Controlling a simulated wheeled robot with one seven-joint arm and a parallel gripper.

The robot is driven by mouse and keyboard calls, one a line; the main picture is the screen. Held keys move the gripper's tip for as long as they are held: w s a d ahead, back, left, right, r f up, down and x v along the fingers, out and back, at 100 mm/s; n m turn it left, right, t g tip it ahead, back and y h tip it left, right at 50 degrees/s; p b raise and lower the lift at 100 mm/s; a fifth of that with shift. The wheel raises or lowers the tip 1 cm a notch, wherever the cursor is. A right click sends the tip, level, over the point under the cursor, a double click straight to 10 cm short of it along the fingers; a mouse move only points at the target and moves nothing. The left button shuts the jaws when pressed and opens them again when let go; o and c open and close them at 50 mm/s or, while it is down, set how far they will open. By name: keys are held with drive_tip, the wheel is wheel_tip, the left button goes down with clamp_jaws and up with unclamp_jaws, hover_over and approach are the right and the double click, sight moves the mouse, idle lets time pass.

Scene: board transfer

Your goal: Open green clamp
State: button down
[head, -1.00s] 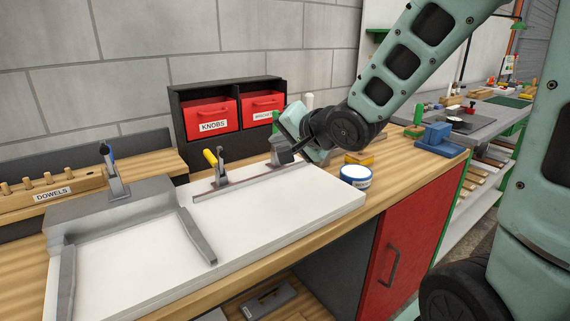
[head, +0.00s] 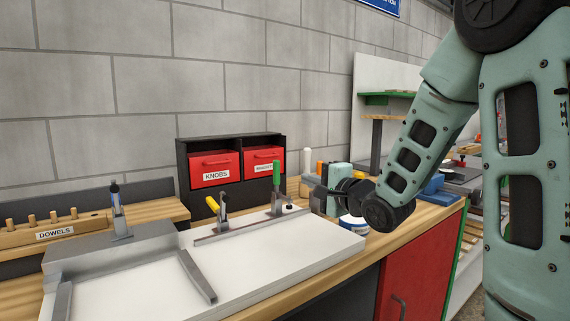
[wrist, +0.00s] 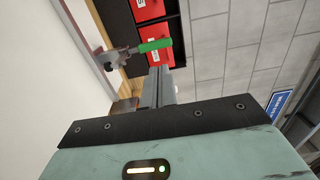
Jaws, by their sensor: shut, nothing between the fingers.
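The green clamp (head: 276,176) stands on the grey rail at the back edge of the white board, its green handle upright. In the wrist view the clamp's green handle (wrist: 155,46) shows above the gripper fingers, apart from them. My gripper (head: 317,197) is to the right of the clamp in the head view, shut and empty; its fingers also show in the wrist view (wrist: 159,75). The white board (head: 270,252) lies on the wooden bench.
A black cabinet with red drawers (head: 213,171) stands behind. A round tin (head: 352,225) is near my gripper.

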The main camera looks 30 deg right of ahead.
sight(278, 169)
drive_tip(key=shift+w+a+r+p, duration=0.1)
drive_tip(key=shift+w+r+p, duration=0.3)
drive_tip(key=shift+p, duration=1.75)
drive_tip(key=shift+w+f+p, duration=0.15)
drive_tip(key=shift+w+p, duration=0.1)
drive_tip(key=shift+p, duration=0.85)
drive_tip(key=w, duration=0.6)
drive_tip(key=w+p, duration=0.1)
drive_tip(key=w, duration=0.2)
drive_tip(key=shift+a+f, duration=0.15)
drive_tip(key=shift+f, duration=0.15)
drive_tip(key=shift+r+p, duration=0.1)
drive_tip(key=shift+p, duration=0.2)
